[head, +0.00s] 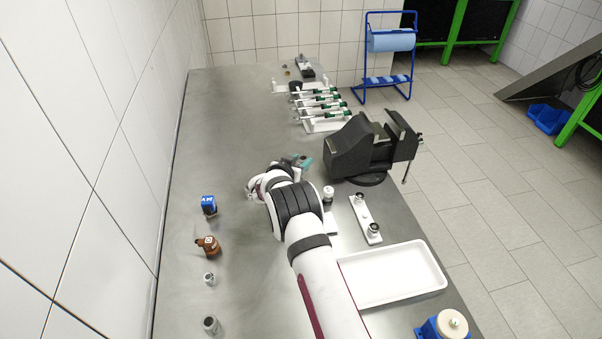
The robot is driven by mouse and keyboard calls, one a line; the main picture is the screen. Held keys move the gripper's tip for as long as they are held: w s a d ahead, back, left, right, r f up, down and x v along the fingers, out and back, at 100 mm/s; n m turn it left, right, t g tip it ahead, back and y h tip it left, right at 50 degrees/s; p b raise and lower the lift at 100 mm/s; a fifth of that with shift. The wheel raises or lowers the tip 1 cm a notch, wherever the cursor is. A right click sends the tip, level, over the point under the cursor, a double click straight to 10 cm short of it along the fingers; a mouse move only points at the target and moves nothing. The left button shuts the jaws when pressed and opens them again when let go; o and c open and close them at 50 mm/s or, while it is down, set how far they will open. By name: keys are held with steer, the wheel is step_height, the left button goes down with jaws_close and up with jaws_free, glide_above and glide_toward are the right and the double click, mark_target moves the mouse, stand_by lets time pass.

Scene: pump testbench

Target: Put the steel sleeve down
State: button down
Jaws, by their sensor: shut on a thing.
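My arm reaches up the bench from the bottom of the head view and bends at the wrist near the middle. My gripper (298,162) shows only in small part beyond the wrist, left of the vise. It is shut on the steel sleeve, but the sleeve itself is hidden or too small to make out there. Two small grey metal cylindrical parts, one (210,279) above the other (211,325), stand apart at the near left of the steel bench (200,140).
A black vise (370,147) stands right of my gripper. A white tray (400,272), a white holder with dark knobs (366,220) and a blue pump part (445,325) are at right. Blue (209,205) and brown (207,247) parts stand left. The left-middle bench is clear.

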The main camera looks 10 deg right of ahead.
step_height(320, 180, up, 5)
steer(key=s+a+f, duration=0.1)
steer(key=s+a, duration=0.4)
steer(key=s+a+f, duration=0.2)
steer(key=s+a, duration=0.4)
steer(key=s+a+f, duration=0.2)
steer(key=s+a, duration=0.3)
steer(key=s, duration=0.1)
steer(key=shift+a, duration=0.15)
steer(key=s+r, duration=0.3)
steer(key=s, duration=1.6)
steer(key=f, duration=0.8)
steer(key=shift+s+a, duration=0.2)
steer(key=shift+f, duration=0.15)
steer(key=shift+c, duration=2.3)
jaws_free()
